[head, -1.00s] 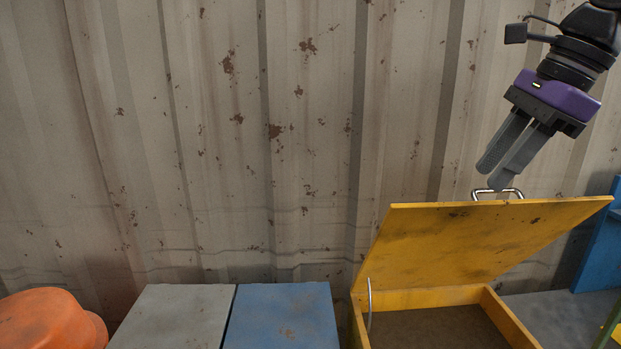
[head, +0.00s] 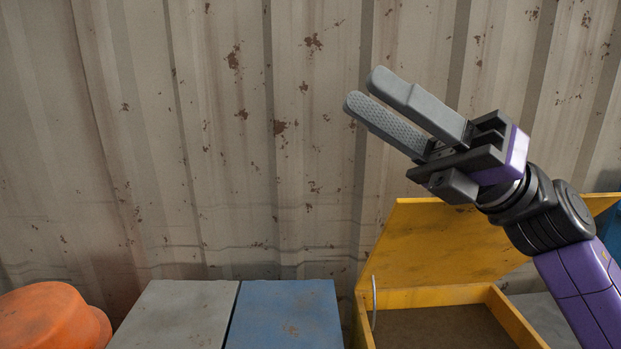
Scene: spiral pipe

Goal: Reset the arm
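My purple and black arm comes in from the lower right. The yellow box (head: 518,322) stands at the lower right with its lid (head: 425,240) tilted up. My arm hides the lid's right part and its handle.
A grey block (head: 178,315) and a blue block (head: 285,315) stand side by side left of the yellow box. An orange rounded object (head: 45,315) is at the lower left. A rusty corrugated wall (head: 200,130) fills the back. The space at upper left is free.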

